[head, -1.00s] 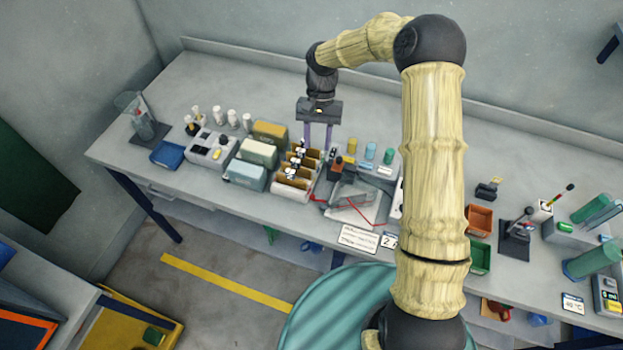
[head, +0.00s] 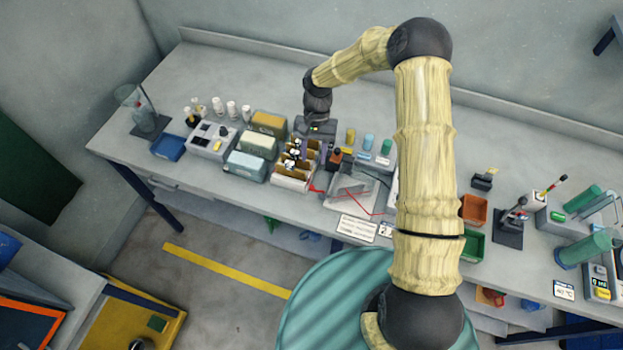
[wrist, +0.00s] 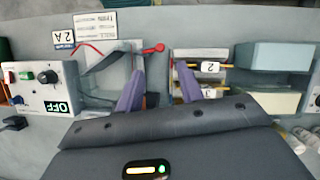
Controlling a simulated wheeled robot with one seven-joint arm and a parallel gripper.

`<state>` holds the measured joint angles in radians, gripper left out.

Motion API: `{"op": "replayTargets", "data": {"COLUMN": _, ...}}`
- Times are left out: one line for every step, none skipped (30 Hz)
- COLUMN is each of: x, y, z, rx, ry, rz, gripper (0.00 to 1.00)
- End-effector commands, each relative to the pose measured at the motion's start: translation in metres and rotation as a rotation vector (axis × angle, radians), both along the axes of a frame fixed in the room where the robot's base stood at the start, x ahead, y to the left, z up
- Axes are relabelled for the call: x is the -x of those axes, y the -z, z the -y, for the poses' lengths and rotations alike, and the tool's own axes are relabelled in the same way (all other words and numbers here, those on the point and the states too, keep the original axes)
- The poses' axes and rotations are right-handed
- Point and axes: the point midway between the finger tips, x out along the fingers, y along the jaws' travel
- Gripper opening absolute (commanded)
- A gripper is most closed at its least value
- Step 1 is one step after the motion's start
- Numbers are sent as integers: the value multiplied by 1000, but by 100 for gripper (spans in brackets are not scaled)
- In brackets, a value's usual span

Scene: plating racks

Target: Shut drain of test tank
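A clear, wedge-shaped tank (head: 353,194) stands mid-bench with a red cable over it; I take it for the test tank. It also shows in the wrist view (wrist: 101,82), left of the fingers. A red-tipped piece (wrist: 153,48) lies between the tank and the card rack, just beyond the fingertips; whether it is the drain handle or a cable clip I cannot tell. My gripper (wrist: 159,76) has two purple fingers spread apart, with nothing visible held between them. In the head view my gripper (head: 316,156) is low beside the rack, its fingertips partly hidden.
The rack (head: 291,182) with numbered brown cards is close on the left in the head view. Pale boxes (head: 246,166) stand beyond it. A control box (wrist: 35,88) with a black knob reads OFF. A dark block with an orange top (head: 336,156) is close to my gripper.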

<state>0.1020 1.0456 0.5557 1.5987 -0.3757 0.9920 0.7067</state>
Motion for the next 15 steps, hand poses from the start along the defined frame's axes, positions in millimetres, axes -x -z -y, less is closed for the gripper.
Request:
{"op": "replayTargets", "data": {"x": 5, "y": 6, "z": -1, "rx": 0, "ry": -1, "rz": -5, "gripper": 37}}
{"op": "replayTargets", "data": {"x": 7, "y": 11, "z": -1, "rx": -1, "ry": -1, "rz": -6, "gripper": 37}}
{"op": "replayTargets", "data": {"x": 10, "y": 17, "z": -1, "rx": 0, "ry": -1, "rz": -5, "gripper": 37}}
{"op": "replayTargets", "data": {"x": 12, "y": 22, "z": -2, "rx": 0, "ry": -1, "rz": -5, "gripper": 37}}
{"op": "replayTargets", "data": {"x": 14, "y": 27, "z": -2, "rx": 0, "ry": -1, "rz": -6, "gripper": 37}}
{"op": "replayTargets", "data": {"x": 16, "y": 33, "z": -2, "rx": 0, "ry": -1, "rz": -5, "gripper": 37}}
{"op": "replayTargets", "data": {"x": 18, "y": 38, "z": -3, "rx": 0, "ry": 0, "rz": -6, "gripper": 37}}
{"op": "replayTargets", "data": {"x": 20, "y": 42, "z": -3, "rx": -1, "ry": -1, "rz": -4, "gripper": 37}}
{"op": "replayTargets", "data": {"x": 22, "y": 48, "z": -3, "rx": 0, "ry": -1, "rz": -4, "gripper": 37}}
{"op": "replayTargets", "data": {"x": 24, "y": 52, "z": -4, "rx": 0, "ry": -1, "rz": -4, "gripper": 37}}
{"op": "replayTargets", "data": {"x": 25, "y": 57, "z": -4, "rx": 0, "ry": 0, "rz": -4, "gripper": 37}}
{"op": "replayTargets", "data": {"x": 28, "y": 62, "z": -4, "rx": 0, "ry": -1, "rz": -4, "gripper": 37}}
{"op": "replayTargets", "data": {"x": 30, "y": 66, "z": -5, "rx": -1, "ry": -1, "rz": -4, "gripper": 37}}
{"op": "replayTargets", "data": {"x": 31, "y": 71, "z": -5, "rx": -1, "ry": -1, "rz": -4, "gripper": 37}}
{"op": "replayTargets", "data": {"x": 33, "y": 75, "z": -5, "rx": 0, "ry": -2, "rz": -3, "gripper": 37}}
